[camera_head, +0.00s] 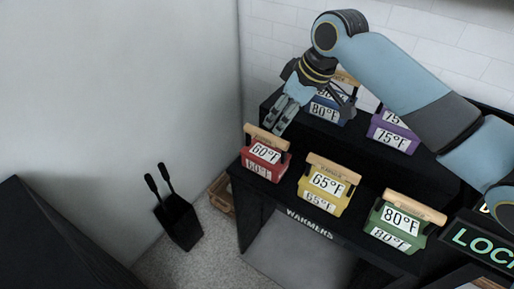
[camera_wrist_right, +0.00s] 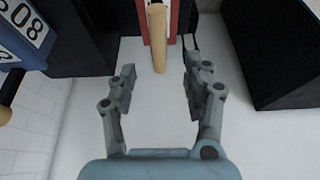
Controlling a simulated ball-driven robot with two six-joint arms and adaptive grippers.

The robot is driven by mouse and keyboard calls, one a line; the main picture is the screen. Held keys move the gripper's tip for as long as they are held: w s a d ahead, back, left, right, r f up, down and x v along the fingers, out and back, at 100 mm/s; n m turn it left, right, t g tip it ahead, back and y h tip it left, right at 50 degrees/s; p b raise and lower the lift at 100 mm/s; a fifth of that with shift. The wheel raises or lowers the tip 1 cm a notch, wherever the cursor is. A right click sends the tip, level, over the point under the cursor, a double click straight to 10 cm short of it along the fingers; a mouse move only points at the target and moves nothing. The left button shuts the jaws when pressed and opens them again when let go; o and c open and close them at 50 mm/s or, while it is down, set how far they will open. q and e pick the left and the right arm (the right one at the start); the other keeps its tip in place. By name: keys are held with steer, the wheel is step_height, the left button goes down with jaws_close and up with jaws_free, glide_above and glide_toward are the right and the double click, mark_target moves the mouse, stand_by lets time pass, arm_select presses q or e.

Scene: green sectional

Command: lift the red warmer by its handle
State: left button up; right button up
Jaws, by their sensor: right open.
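The red warmer (camera_head: 264,161) is a small box labelled 60°F with a wooden bar handle (camera_head: 267,137) on top. It stands at the left end of the lower black shelf. My right gripper (camera_head: 282,118) is open and empty, just above and behind the handle in the head view. In the right wrist view, the handle (camera_wrist_right: 158,38) points down between the open fingers (camera_wrist_right: 158,78), with part of the red body (camera_wrist_right: 178,28) behind it. I see no finger touching the handle. How far the fingertips are from it is hard to tell. My left gripper is not in view.
The yellow warmer (camera_head: 326,187) and green warmer (camera_head: 402,224) stand to the right on the lower shelf. Blue (camera_head: 326,111) and purple (camera_head: 391,133) warmers are on the upper step, close to my right arm. A black bin (camera_head: 179,222) stands on the floor at left.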

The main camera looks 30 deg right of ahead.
mark_target(267, 134)
steer(key=x, duration=0.4)
steer(key=shift+a+f, duration=0.2)
steer(key=shift+f, duration=0.1)
steer(key=shift+w+f, duration=0.25)
steer(key=x, duration=0.2)
steer(key=b+x, duration=0.1)
steer(key=x, duration=0.1)
steer(key=shift+w+f, duration=0.2)
steer(key=shift+w, duration=0.3)
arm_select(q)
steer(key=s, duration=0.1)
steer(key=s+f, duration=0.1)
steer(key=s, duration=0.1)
arm_select(e)
steer(key=shift+f, duration=0.1)
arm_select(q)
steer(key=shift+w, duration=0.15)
arm_select(e)
steer(key=shift+f, duration=0.15)
jaws_close()
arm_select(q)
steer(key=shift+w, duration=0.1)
